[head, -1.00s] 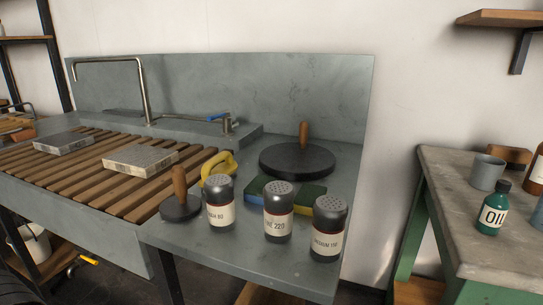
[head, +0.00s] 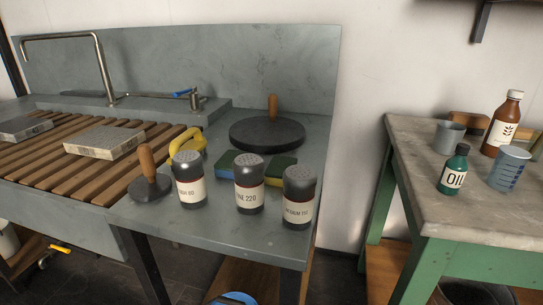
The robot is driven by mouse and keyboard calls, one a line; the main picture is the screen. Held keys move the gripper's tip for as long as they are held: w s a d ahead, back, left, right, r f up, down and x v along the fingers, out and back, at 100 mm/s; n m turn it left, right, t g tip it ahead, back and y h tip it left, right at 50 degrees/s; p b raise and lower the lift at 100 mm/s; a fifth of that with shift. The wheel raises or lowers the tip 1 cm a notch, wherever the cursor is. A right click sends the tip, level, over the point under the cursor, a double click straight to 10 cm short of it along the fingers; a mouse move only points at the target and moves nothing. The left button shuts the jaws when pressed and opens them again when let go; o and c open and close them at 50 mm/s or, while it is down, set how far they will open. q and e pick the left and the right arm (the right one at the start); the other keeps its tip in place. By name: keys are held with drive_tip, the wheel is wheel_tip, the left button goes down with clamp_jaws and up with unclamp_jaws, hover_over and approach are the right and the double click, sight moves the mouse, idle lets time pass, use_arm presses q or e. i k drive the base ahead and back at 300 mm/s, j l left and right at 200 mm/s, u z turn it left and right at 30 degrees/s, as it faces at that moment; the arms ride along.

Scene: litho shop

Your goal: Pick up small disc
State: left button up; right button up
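The small disc (head: 150,188) is dark and round with an upright wooden handle. It stands near the front edge of the grey sink counter (head: 215,240), left of the shaker jars. A larger dark disc (head: 266,135) with a similar wooden handle lies farther back on the counter. Neither of my grippers shows in the head view.
Three shakers (head: 188,180) stand right of the small disc, close to it. A yellow-handled tool (head: 187,142) and a sponge (head: 228,163) lie behind them. A slatted wooden rack (head: 70,175) holds stone blocks. A green bench (head: 440,200) with bottles stands right, across a gap.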

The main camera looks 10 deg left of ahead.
sight(152, 186)
drive_tip(key=u, duration=1.45)
